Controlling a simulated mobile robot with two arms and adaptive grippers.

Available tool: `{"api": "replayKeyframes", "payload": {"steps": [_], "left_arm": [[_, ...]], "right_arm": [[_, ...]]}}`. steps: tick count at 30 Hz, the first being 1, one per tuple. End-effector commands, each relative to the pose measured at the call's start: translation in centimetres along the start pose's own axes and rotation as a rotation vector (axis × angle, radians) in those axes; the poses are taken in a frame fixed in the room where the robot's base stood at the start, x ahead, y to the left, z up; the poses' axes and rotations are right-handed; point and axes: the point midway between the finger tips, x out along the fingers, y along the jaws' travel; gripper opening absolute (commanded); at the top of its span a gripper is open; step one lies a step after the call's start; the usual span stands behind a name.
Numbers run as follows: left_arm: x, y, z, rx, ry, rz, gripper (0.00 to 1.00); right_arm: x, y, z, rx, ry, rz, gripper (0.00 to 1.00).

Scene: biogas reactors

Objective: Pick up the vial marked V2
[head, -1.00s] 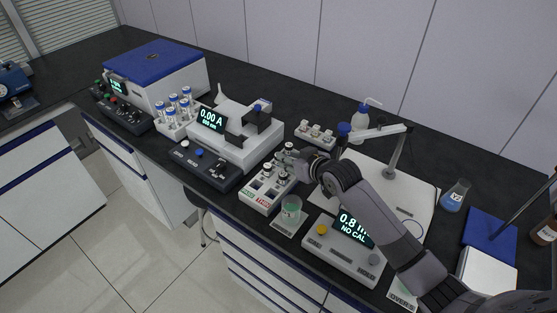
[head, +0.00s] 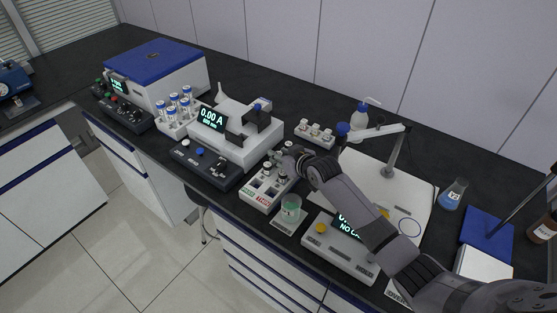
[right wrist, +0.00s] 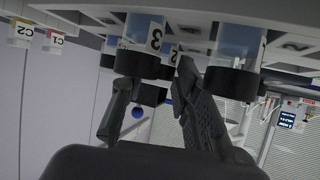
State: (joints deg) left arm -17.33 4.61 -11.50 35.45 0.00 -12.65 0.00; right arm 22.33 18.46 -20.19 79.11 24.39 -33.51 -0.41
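In the head view a white vial rack (head: 262,196) with green and red labels stands on the bench and holds several dark-capped vials (head: 268,170). My right gripper (head: 284,155) is at the rack's far end and covers part of it. The right wrist view is upside down. There the right gripper's fingers (right wrist: 153,76) are apart among black-capped vials. A vial showing a 3 (right wrist: 150,38) is close by the left finger. Another vial (right wrist: 237,40) is at the right. A partly hidden label that looks like a 2 (right wrist: 171,56) shows behind. My left gripper is out of view.
A photometer (head: 235,145) reading 0.00 A stands left of the rack. A small rack of vials (head: 315,136) and a wash bottle (head: 360,116) are behind. A green-liquid beaker (head: 290,209) and a meter (head: 338,252) are close on the right.

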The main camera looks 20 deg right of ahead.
Motion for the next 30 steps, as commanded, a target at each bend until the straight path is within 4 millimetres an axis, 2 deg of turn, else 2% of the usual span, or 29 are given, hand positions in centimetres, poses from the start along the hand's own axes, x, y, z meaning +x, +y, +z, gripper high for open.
{"api": "replayKeyframes", "payload": {"steps": [2,13,23,30], "left_arm": [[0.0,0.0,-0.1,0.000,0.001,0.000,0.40],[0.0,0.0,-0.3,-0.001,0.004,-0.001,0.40],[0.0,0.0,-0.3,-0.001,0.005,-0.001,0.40],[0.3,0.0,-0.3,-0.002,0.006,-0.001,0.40]], "right_arm": [[0.0,0.0,0.0,0.000,0.000,0.000,0.26],[0.0,0.0,0.0,0.000,-0.001,0.000,0.01],[-0.1,0.0,-0.2,0.000,0.000,0.000,0.00],[-1.4,0.0,-2.5,-0.002,0.003,0.000,0.00]]}}
